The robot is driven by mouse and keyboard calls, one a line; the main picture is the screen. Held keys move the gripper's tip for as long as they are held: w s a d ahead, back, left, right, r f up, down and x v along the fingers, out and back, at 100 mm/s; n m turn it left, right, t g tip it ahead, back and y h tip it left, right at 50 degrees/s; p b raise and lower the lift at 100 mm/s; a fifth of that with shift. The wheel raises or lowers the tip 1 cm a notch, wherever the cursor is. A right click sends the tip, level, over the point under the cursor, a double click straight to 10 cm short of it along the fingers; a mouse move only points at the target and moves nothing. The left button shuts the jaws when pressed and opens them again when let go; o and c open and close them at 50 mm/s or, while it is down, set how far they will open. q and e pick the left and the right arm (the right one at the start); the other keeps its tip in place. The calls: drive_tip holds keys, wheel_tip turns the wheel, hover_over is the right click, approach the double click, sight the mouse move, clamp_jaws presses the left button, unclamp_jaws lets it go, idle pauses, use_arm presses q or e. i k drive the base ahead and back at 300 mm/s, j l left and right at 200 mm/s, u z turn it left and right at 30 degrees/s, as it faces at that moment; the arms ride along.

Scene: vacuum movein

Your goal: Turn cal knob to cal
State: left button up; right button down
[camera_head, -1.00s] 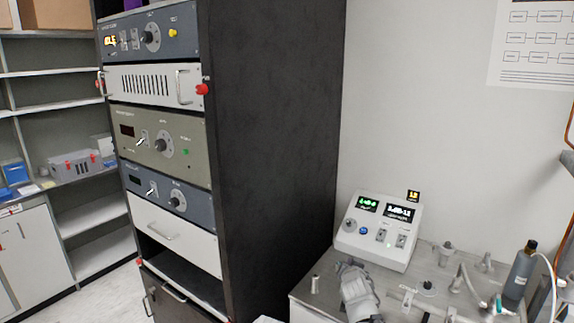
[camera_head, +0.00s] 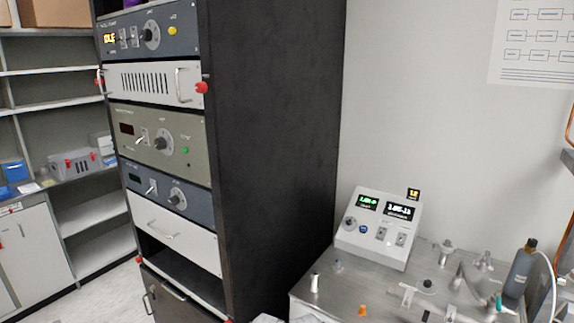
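Several knobs show, but their labels are too small to read, so I cannot tell which is the cal knob. The rack has a top panel knob (camera_head: 151,36), a middle panel knob (camera_head: 160,143) and a lower panel knob (camera_head: 175,199). A white control box (camera_head: 372,246) with two lit displays stands on the bench. It has a dark knob (camera_head: 350,222) at its left and a blue button (camera_head: 363,229). Neither gripper can be made out. A pale shape at the bottom edge is too cut off to identify.
The bench top (camera_head: 325,289) carries a small white-topped post (camera_head: 314,283), an orange cap (camera_head: 362,311), valves, pipework and a dark bottle (camera_head: 521,268). The tall black rack (camera_head: 270,130) stands left of it. Shelves (camera_head: 95,214) are at the far left.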

sight(427, 282)
drive_tip(key=l+z, duration=0.1)
drive_tip(key=z, duration=0.65)
drive_tip(key=i+l+z, duration=0.1)
drive_tip(key=z, duration=0.3)
